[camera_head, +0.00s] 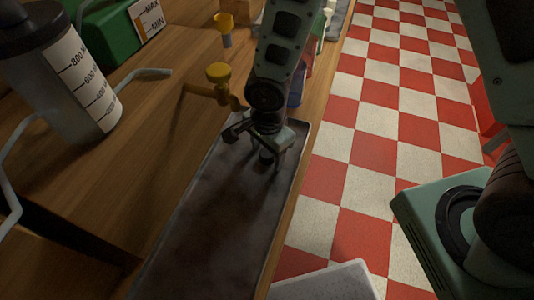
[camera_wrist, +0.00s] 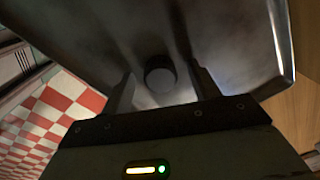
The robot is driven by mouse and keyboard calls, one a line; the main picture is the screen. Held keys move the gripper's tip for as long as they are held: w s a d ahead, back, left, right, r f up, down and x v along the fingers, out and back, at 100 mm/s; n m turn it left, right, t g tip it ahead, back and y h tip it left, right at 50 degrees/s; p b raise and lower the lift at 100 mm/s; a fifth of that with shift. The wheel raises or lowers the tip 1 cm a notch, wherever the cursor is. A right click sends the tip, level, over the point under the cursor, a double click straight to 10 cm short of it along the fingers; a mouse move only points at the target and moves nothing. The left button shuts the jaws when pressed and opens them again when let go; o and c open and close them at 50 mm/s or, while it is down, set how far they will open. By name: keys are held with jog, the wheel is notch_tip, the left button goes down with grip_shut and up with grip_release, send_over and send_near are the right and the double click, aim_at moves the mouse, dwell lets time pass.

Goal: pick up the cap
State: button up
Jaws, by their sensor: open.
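The cap looks like a small, dark, round piece (camera_wrist: 159,76) on the tray, between my two fingers in the wrist view. In the head view it is a dark shape (camera_head: 266,157) under my gripper, partly hidden by it. My gripper (camera_head: 260,148) is open over the far part of the tray. Its fingers stand on either side of the cap, with a gap visible on each side in the wrist view. I cannot tell how far the fingertips are above the tray surface.
The long dark metal tray (camera_head: 205,235) has a raised rim and lies along the wooden bench (camera_head: 140,150). A yellow valve (camera_head: 218,74) and a yellow-topped fitting (camera_head: 224,24) stand beyond it. A graduated jar (camera_head: 75,85) and a green box (camera_head: 110,30) are at left. Checkered floor lies right.

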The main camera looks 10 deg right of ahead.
jog(key=c, duration=1.1)
jog(key=shift+o, duration=0.2)
jog(key=shift+r, duration=0.1)
